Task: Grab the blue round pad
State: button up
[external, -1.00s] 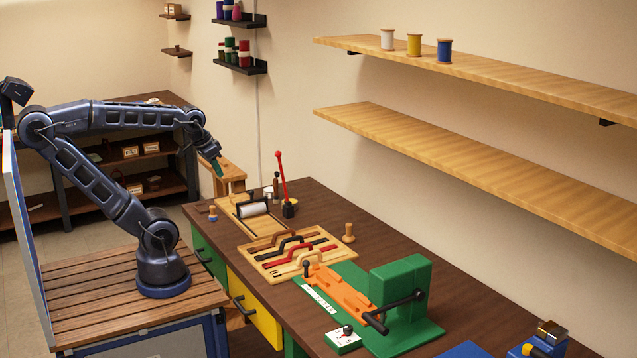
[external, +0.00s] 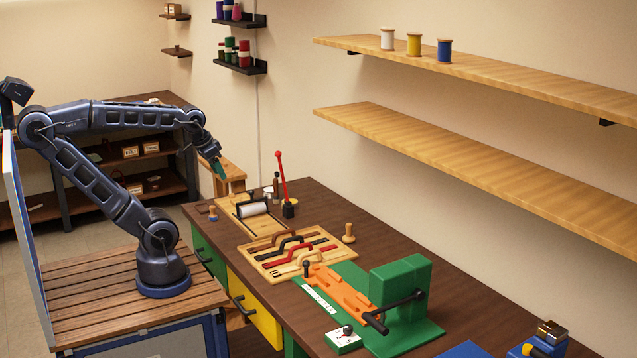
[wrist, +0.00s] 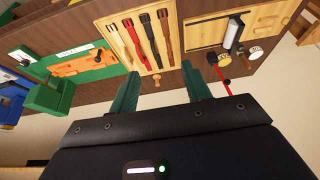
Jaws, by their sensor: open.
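A small round piece with a blue lower part and a wooden top (external: 212,214) stands at the far left edge of the workbench in the external view. It may be the blue round pad, but it is too small to be sure. My gripper (external: 218,169) is high above the far end of the bench, apart from everything. In the wrist view its two green fingers (wrist: 160,88) are spread with nothing between them. I cannot make out the small blue-bottomed piece in the wrist view.
A wooden board with a white roller (external: 252,209), a red-handled lever (external: 283,180) and a strap tray (external: 265,262) lie along the bench. A green clamp (external: 400,281) stands nearer. Shelves line the wall.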

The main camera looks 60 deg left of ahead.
jog(key=shift+w, duration=0.1)
jog(key=w+a+f+n+g, duration=0.2)
jog(key=w+a+n, duration=0.2)
jog(key=w+a, duration=0.35)
jog(key=n+g+h, duration=0.1)
jog(key=n+g, duration=0.2)
jog(key=n, duration=0.9)
send_near(212, 208)
notch_tip(212, 208, down, 10)
jog(key=shift+w+f, duration=0.1)
jog(key=shift+f, duration=0.15)
grip_shut()
